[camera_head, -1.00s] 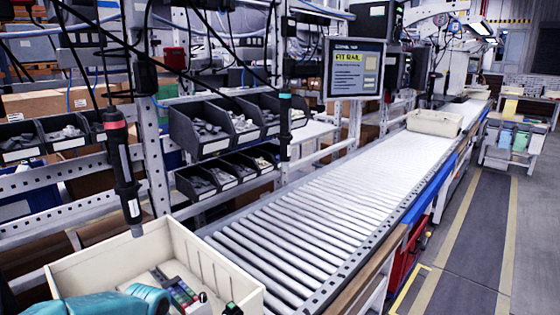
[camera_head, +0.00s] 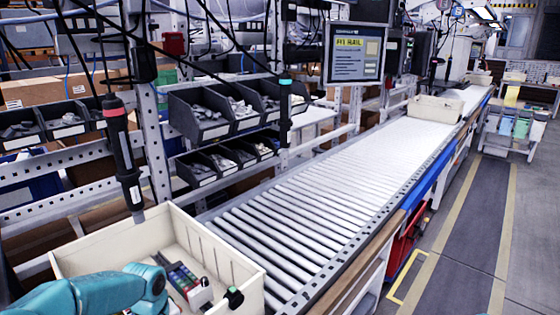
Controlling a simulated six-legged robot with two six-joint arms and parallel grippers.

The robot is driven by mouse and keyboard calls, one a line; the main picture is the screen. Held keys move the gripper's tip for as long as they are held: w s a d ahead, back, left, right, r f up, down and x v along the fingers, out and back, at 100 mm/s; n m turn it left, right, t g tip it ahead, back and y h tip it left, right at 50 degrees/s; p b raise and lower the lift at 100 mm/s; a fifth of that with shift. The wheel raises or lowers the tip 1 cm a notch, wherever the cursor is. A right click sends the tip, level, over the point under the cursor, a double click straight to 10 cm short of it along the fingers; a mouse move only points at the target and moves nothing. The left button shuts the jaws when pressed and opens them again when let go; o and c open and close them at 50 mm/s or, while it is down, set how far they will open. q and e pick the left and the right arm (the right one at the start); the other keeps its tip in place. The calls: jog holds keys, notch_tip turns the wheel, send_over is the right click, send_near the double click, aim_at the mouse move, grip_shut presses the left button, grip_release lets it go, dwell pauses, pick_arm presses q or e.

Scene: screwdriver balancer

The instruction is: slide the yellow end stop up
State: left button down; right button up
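I cannot make out a yellow end stop in the head view. A cream tote (camera_head: 95,252) stands at the bottom left. In it lies a dark strip with small green, red and grey blocks (camera_head: 183,279), with a white and red piece (camera_head: 201,295) at its near end. A black knob-like piece (camera_head: 233,297) shows at the tote's near right. My teal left arm reaches in from the lower left over the tote's near side. It hides part of the tote, and its gripper is not distinguishable. My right arm and gripper are out of view.
Black part bins (camera_head: 205,125) stand behind. A screen (camera_head: 354,52) reads "FIT RAIL".

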pick_arm(q)
jog(key=shift+w+a, duration=0.95)
jog(key=shift+a, duration=0.1)
dwell(4.5)
jog(key=shift+s+d, duration=0.25)
jog(key=shift+d, duration=0.05)
dwell(0.4)
jog(key=shift+r, duration=0.1)
jog(key=shift+r+p, duration=0.4)
jog(key=shift+r, duration=0.5)
notch_tip(320, 180, up, 12)
jog(key=p, duration=0.7)
jog(key=shift+s+d+f+p, duration=0.2)
jog(key=shift+s+d+p, duration=0.1)
jog(key=shift+p, duration=0.1)
